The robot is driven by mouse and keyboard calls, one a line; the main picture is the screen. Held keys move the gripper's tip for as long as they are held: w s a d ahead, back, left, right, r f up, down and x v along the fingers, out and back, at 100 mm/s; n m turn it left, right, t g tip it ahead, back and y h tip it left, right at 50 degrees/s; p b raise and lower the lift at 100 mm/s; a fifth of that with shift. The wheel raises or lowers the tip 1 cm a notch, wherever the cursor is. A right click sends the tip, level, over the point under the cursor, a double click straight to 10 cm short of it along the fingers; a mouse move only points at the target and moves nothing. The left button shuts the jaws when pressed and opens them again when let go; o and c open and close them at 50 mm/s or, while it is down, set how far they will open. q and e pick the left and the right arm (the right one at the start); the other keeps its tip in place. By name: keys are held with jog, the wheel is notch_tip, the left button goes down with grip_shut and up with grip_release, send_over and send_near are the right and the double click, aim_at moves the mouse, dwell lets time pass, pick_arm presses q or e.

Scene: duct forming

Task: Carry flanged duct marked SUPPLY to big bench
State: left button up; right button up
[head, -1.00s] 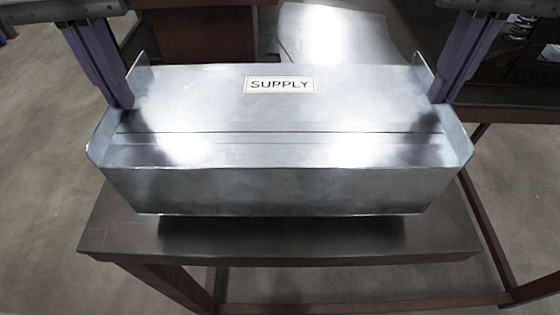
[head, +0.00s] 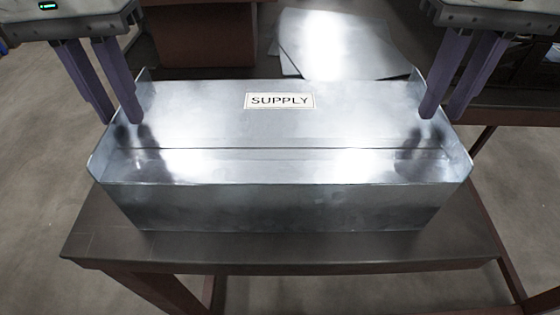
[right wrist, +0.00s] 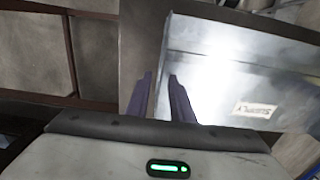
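The flanged duct (head: 275,205) is a shiny sheet-metal box with a white SUPPLY label (head: 280,101) on top and upturned flanges at both ends. It rests level on a dark bench top (head: 290,250). My left gripper (head: 118,120) is open, its fingers on either side of the left flange. My right gripper (head: 441,116) is open, its fingers on either side of the right flange. In the right wrist view, a gap shows between the right fingers (right wrist: 160,80), next to the duct (right wrist: 225,70). The duct's underside is hidden.
The bench has reddish-brown legs and bare top in front of the duct. Behind it are a reddish-brown block (head: 200,38) and a flat metal sheet (head: 340,45). A dark table (head: 510,108) stands at the right. Grey floor is clear at the left.

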jog(key=shift+a+r, duration=0.1)
jog(key=shift+r, duration=0.45)
pick_arm(q)
notch_tip(320, 180, up, 12)
pick_arm(e)
notch_tip(320, 180, up, 11)
dwell(0.4)
dwell(0.4)
